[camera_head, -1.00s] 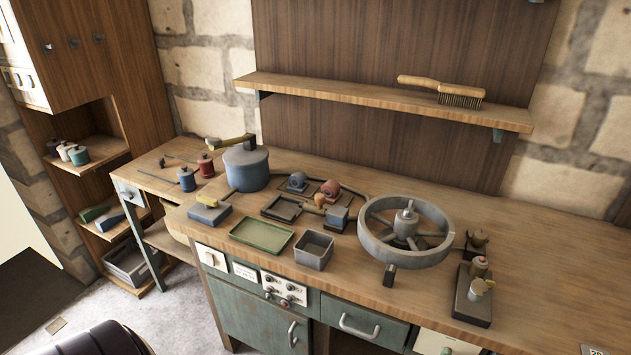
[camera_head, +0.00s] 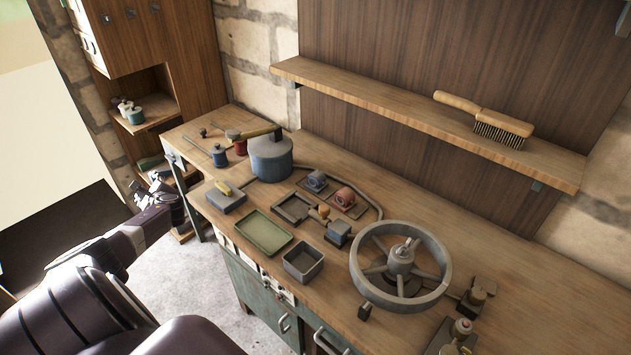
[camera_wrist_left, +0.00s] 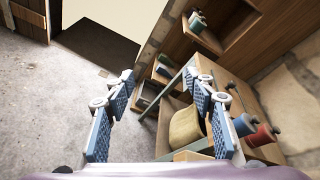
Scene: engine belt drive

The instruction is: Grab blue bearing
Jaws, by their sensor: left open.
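The blue bearing (camera_head: 317,180) is a small rounded block on a dark square plate towards the back of the workbench. The similar red bearing (camera_head: 345,197) sits just to its right. My left gripper (camera_head: 165,183) is at the left of the head view, beyond the bench's left end and well apart from the blue bearing. In the left wrist view its two padded fingers (camera_wrist_left: 163,88) are spread with nothing between them. The blue bearing does not show in that view. My right gripper is in neither view.
A grey-blue pot (camera_head: 271,158) stands left of the bearings. A green tray (camera_head: 263,234), an open grey box (camera_head: 303,262) and a large spoked wheel (camera_head: 358,278) occupy the front of the workbench (camera_head: 470,245). A shelf (camera_head: 400,108) with a brush (camera_head: 500,130) hangs behind.

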